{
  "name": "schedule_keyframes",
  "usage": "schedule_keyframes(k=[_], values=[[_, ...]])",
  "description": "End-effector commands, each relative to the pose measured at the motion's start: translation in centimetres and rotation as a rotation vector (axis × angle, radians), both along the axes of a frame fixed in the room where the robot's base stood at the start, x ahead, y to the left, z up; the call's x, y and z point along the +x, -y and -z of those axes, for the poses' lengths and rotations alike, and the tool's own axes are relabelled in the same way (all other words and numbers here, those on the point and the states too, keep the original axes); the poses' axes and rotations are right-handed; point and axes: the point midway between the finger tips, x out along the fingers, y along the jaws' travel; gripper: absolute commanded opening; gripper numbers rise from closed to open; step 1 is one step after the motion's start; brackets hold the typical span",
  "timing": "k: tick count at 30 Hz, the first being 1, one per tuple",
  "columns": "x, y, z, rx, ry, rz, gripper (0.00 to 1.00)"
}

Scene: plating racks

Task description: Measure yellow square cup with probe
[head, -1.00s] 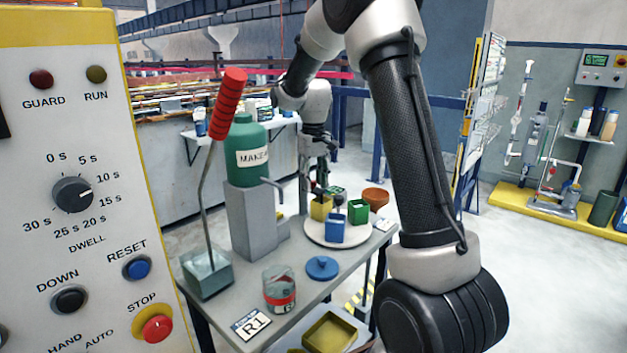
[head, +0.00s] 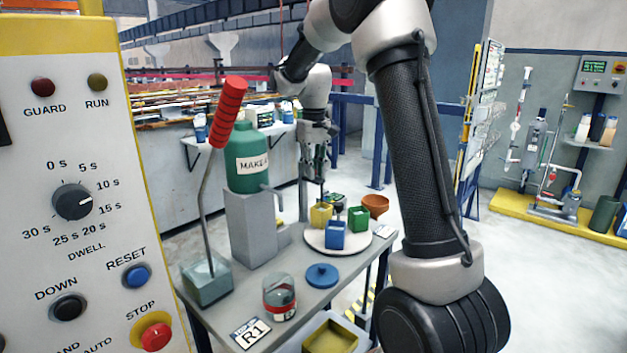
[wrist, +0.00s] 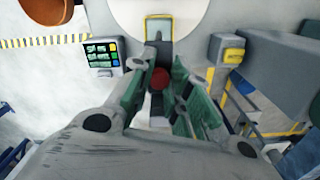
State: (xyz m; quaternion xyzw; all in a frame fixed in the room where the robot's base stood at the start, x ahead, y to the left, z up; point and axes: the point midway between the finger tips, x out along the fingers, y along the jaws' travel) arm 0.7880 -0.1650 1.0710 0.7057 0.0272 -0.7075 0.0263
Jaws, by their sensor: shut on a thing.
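The yellow square cup (head: 320,215) stands on a white round plate (head: 352,243) on the grey table, behind a blue cup (head: 335,240) and left of a green cup (head: 358,218). My gripper (head: 317,175) is above and just behind the yellow cup, pointing down. In the wrist view its fingers are shut on a round dark red piece (wrist: 160,79), seemingly the probe's top. A thin dark piece shows under the fingers in the head view. The yellow cup's rim (wrist: 174,26) shows ahead of the fingers. I cannot tell whether the probe's tip is inside the cup.
A small meter (wrist: 103,53) with a green screen is left of the fingers in the wrist view. A green bottle (head: 249,165) on a grey block, a glass jar (head: 280,296) and a blue disc (head: 322,274) are nearby.

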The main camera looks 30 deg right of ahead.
Motion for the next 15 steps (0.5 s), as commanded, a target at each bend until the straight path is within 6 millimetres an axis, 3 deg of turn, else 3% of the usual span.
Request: schedule_keyframes(k=[8, 9, 12, 15], values=[[0.13, 0.04, -0.52, -0.002, 0.007, -0.001, 0.00], [0.14, 0.04, -0.54, -0.002, 0.008, -0.001, 0.23], [0.11, 0.03, -0.47, -0.002, 0.006, -0.001, 0.40], [0.09, 0.03, -0.40, -0.002, 0.005, -0.001, 0.40]])
